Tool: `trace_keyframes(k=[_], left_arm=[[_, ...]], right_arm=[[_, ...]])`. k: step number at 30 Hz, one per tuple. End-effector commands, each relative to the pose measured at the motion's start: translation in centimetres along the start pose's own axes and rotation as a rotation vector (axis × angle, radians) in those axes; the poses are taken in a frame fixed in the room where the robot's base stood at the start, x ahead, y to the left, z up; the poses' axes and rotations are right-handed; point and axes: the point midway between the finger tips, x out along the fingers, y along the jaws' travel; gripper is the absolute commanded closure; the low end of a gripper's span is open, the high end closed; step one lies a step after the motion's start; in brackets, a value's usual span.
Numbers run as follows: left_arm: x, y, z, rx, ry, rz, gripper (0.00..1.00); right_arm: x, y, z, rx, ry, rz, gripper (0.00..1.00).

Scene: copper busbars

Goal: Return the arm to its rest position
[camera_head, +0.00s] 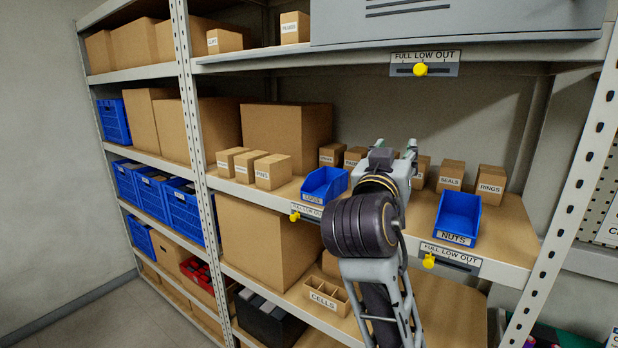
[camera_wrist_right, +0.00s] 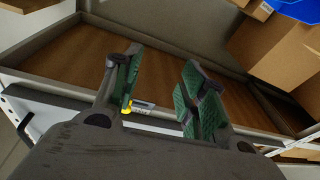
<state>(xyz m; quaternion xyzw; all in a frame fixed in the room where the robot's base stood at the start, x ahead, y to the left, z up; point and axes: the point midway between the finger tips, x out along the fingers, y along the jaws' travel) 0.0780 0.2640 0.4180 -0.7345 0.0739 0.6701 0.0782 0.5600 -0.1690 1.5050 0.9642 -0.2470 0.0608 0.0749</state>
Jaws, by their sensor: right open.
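My right arm (camera_head: 362,226) rises from the bottom of the head view, and its forearm and wrist reach over the middle shelf. My right gripper (camera_head: 396,147) is at that shelf, between the blue bin (camera_head: 325,184) on the left and the blue NUTS bin (camera_head: 459,215) on the right. In the right wrist view the gripper (camera_wrist_right: 163,68) is open, with its green-padded fingers apart and nothing between them. A brown shelf surface (camera_wrist_right: 60,57) lies beyond the fingers. The arm hides part of the shelf edge. My left gripper is not in view.
Small cartons such as SEALS (camera_head: 451,176) and RINGS (camera_head: 490,185) stand behind the bins. Yellow sliders (camera_head: 295,216) sit on the shelf edge. A CELLS tray (camera_head: 326,297) lies below, beside the arm. A rack upright (camera_head: 566,205) stands to the right. Floor shows at lower left.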

Motion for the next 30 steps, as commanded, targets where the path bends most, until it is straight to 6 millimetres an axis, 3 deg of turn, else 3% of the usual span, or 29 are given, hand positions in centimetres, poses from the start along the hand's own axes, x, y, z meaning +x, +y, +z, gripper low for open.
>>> trace_keyframes(k=[1,14,23,30], left_arm=[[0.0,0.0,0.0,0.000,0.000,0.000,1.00],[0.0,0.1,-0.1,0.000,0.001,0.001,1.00],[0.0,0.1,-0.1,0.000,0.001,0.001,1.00],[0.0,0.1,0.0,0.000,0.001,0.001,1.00]], right_arm=[[0.3,-0.2,1.8,-0.013,-0.034,-0.014,0.58],[0.6,-1.0,15.2,-0.103,-0.297,-0.143,0.58],[-1.2,-0.7,24.2,-0.156,-0.476,-0.230,0.58],[-3.6,0.0,30.9,-0.194,-0.616,-0.300,0.58]])
